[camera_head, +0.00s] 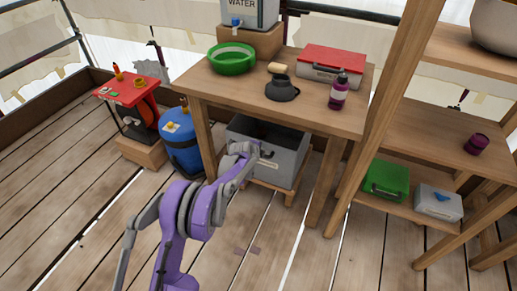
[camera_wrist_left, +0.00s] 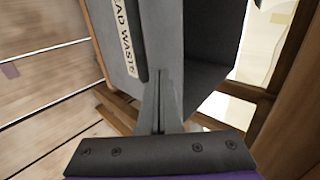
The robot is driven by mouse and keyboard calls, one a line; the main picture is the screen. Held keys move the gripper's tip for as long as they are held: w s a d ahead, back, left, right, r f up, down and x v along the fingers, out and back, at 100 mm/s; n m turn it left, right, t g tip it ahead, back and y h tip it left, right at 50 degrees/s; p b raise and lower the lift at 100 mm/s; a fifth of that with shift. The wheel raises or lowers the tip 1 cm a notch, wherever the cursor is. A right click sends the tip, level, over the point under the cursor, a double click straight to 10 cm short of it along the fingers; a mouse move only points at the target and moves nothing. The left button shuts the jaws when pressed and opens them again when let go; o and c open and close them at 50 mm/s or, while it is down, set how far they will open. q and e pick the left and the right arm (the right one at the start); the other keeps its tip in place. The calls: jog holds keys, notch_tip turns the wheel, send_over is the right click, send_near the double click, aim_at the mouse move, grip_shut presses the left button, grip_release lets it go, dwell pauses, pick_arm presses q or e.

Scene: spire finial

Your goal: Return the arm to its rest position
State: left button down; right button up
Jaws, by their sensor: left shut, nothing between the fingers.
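My left arm (camera_head: 192,212), purple and grey, reaches up from the lower middle of the head view. Its gripper (camera_head: 268,153) is at the front of the grey bin under the wooden table. In the left wrist view the gripper (camera_wrist_left: 162,60) is shut and empty, with its fingers pointing at the open grey bin (camera_wrist_left: 205,50). The bin carries a partly hidden label reading "AD WAST" (camera_wrist_left: 127,40). I cannot tell whether the fingers touch the bin. My right gripper is not in view.
The wooden table (camera_head: 225,85) holds a green bowl (camera_head: 232,60), a dark pot (camera_head: 281,90), a purple bottle (camera_head: 339,92) and a red-lidded box (camera_head: 332,60). A blue drum (camera_head: 182,145) stands left of the bin. A wooden post (camera_head: 385,100) rises right. Open plank floor (camera_head: 80,215) lies left.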

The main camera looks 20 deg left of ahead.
pick_arm(q)
jog(key=p+v, duration=0.1)
jog(key=v, duration=0.9)
jog(key=shift+p, duration=0.3)
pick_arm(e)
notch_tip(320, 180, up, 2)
pick_arm(q)
jog(key=s+d+r+n+g, duration=0.1)
jog(key=s+d+r+n, duration=0.3)
jog(key=s, duration=0.6)
jog(key=s+d+r+n+g, duration=0.1)
jog(key=s+d+r+n, duration=0.1)
jog(key=s+r+n, duration=0.55)
jog(key=s+d+f+n+g, duration=0.15)
jog(key=s+n, duration=0.25)
jog(key=s, duration=0.9)
jog(key=s+f+n+g, duration=0.1)
jog(key=s+f+n, duration=0.15)
jog(key=s, duration=1.05)
notch_tip(320, 180, up, 17)
jog(key=w+p, duration=0.2)
jog(key=p, duration=1.3)
jog(key=shift+w+n+y, duration=0.2)
jog(key=shift+n+y, duration=0.1)
jog(key=shift+n, duration=0.1)
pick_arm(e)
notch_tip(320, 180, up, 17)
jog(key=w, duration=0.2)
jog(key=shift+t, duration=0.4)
